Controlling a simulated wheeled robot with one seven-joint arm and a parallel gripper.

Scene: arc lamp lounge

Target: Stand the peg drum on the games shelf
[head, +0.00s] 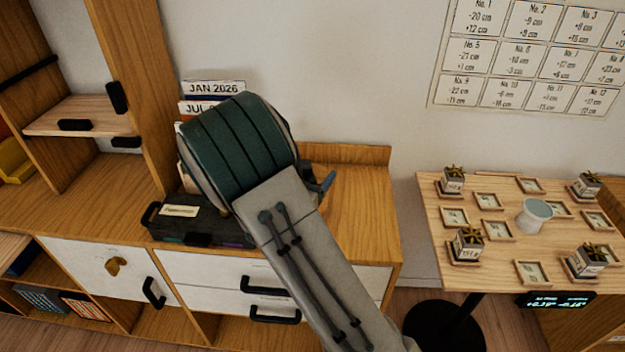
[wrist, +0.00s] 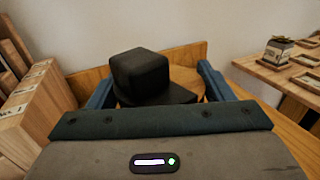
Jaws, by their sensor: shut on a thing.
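In the wrist view my gripper (wrist: 156,88) has its two blue fingers on either side of a dark rounded block (wrist: 140,72) on a flat dark piece, with a tan curved edge beside it. I take this held thing to be the peg drum; the fingers and palm hide its lower part. In the head view my arm hides the drum and most of the gripper, and one blue finger shows above the sideboard top (head: 362,215). An open shelf unit with a pale board (head: 80,118) stands at the left; which part is the games shelf I cannot tell.
A dark labelled case (head: 180,222) lies on the sideboard beside my arm. Upright books or files (wrist: 28,95) stand close left in the wrist view. A pale table (head: 445,262) with several small potted cubes and a white cup (head: 535,215) stands at the right.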

